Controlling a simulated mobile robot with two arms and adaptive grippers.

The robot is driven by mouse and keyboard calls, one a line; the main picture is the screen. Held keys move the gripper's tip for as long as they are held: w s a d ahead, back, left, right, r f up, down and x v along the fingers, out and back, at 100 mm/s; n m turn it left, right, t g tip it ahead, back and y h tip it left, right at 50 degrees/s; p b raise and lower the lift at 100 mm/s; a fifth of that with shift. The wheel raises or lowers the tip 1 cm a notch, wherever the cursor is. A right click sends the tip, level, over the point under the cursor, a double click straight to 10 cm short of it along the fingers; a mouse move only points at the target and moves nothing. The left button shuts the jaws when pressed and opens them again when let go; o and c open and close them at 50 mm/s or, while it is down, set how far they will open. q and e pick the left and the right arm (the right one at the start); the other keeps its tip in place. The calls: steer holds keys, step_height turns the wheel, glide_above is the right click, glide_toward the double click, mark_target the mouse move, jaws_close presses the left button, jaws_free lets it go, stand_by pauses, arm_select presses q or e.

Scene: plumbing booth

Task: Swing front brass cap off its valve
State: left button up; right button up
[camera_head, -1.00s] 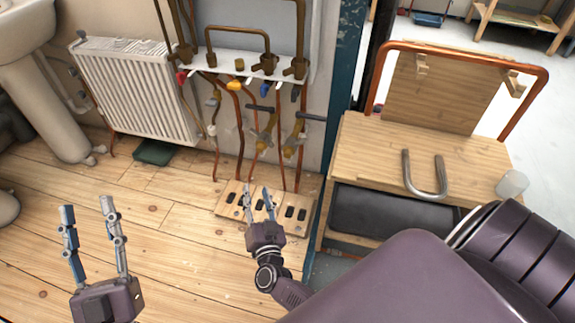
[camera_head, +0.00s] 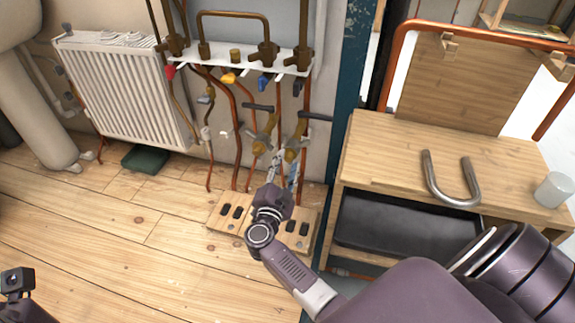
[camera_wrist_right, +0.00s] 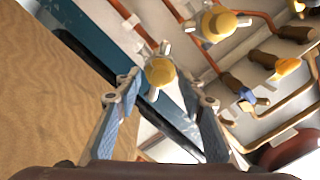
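Two brass valves with dark lever handles hang on the copper pipes, the left valve (camera_head: 264,137) and the right valve (camera_head: 296,146). My right gripper (camera_head: 280,160) is raised just below the right one, partly covering the valves' lower ends. In the right wrist view a round brass cap (camera_wrist_right: 160,73) shows between the fingertips of my open right gripper (camera_wrist_right: 158,88), with no clear contact on either finger. A second brass cap (camera_wrist_right: 217,23) lies up and right of it. A dark part of my left arm (camera_head: 17,284) shows at the lower left; its fingers are not visible.
A wooden bench (camera_head: 395,150) with a U-shaped pipe (camera_head: 449,195) and a blue post (camera_head: 345,110) stand to the right. A slotted wooden block (camera_head: 228,218) lies below the pipes. A white radiator (camera_head: 125,90) is at left. The floor at left is mostly clear.

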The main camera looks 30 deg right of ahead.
steer(key=shift+w+d, duration=0.45)
steer(key=shift+c, duration=0.3)
steer(key=shift+r, duration=0.1)
jaws_close()
